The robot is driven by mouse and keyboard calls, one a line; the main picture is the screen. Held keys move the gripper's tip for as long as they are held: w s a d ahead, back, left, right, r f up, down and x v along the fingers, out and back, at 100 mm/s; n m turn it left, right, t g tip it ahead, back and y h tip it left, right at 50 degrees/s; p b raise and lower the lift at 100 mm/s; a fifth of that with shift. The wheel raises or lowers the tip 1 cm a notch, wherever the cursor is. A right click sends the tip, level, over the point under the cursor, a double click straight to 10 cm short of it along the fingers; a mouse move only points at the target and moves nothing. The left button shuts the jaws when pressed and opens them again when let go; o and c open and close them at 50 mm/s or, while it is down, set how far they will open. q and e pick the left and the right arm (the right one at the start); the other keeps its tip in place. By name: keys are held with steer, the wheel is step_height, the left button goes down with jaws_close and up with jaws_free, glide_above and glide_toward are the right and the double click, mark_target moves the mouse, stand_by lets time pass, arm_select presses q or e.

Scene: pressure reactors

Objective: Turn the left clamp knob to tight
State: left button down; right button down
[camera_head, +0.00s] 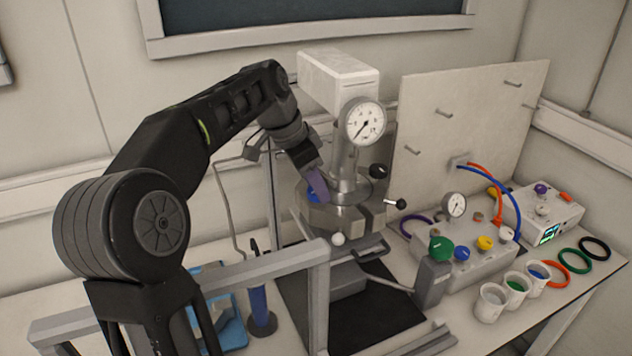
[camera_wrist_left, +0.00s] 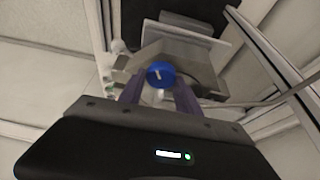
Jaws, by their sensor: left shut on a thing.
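The left clamp knob (camera_head: 313,195) is blue and sits on the left side of the grey reactor clamp (camera_head: 338,217). In the left wrist view the blue knob (camera_wrist_left: 160,74) shows a short pale mark on its face, slanted near the middle. My left gripper (camera_head: 317,187) reaches it from the upper left. Its purple fingers (camera_wrist_left: 160,88) lie on either side of the knob and are shut on it. The fingers hide part of the knob in the head view. My right gripper is not in view.
A pressure gauge (camera_head: 364,122) stands above the clamp, with black-knobbed parts (camera_head: 380,171) to its right. A grey frame (camera_head: 318,290) stands in front. A control box (camera_head: 470,250) with coloured knobs, small cups (camera_head: 490,302) and coloured rings (camera_head: 575,261) fill the right side.

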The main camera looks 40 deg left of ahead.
arm_select(q)
steer(key=shift+m+g+h+p, duration=0.35)
steer(key=shift+m+h, duration=0.15)
steer(key=shift+m, duration=1)
steer(key=c, duration=0.9)
jaws_free()
steer(key=shift+o, duration=0.2)
steer(key=shift+n, duration=0.3)
